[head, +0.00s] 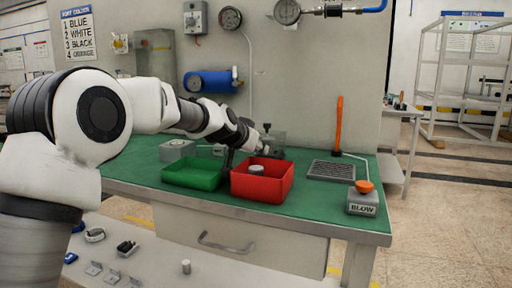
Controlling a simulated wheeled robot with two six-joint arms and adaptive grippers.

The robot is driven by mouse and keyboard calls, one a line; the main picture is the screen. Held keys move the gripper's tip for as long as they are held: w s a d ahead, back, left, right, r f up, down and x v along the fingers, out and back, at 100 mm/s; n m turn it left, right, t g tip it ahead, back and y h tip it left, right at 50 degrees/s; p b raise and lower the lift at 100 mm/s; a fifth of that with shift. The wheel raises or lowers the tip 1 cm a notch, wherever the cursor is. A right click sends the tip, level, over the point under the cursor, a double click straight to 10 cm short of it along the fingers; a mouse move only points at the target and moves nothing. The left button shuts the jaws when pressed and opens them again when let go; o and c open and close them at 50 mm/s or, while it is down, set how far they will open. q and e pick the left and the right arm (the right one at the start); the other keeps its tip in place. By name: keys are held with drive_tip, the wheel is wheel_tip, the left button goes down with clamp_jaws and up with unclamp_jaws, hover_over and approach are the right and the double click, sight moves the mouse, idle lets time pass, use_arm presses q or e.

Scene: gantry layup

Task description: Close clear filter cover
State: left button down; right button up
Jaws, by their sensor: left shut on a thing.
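The clear filter cover (275,139) seems to be the small see-through grey panel at the back of the green-topped bench, behind the red bin. Its hinge and how far open it stands are too small to tell. My left arm reaches in from the left over the bench. My left gripper (262,142) is at the cover, shut on what looks like its edge. The arm's wrist and the red bin hide part of what lies below. My right gripper is not in view.
A green bin (193,186) and a red bin (289,181) holding a grey round part (256,169) stand on the bench (310,210). A grey box (177,150), a dark grate (331,171), an upright orange tool (339,124) and a BLOW button box (362,204) flank them.

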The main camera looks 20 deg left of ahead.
use_arm(q)
drive_tip(key=shift+d+f, duration=0.15)
drive_tip(key=shift+f, duration=0.2)
drive_tip(key=c, duration=1)
unclamp_jaws()
drive_tip(key=shift+w+d, duration=0.25)
drive_tip(key=shift+w, duration=0.1)
drive_tip(key=shift+s+a+r, duration=0.25)
drive_tip(key=shift+s+r, duration=0.1)
drive_tip(key=v, duration=1.1)
drive_tip(key=shift+s, duration=0.15)
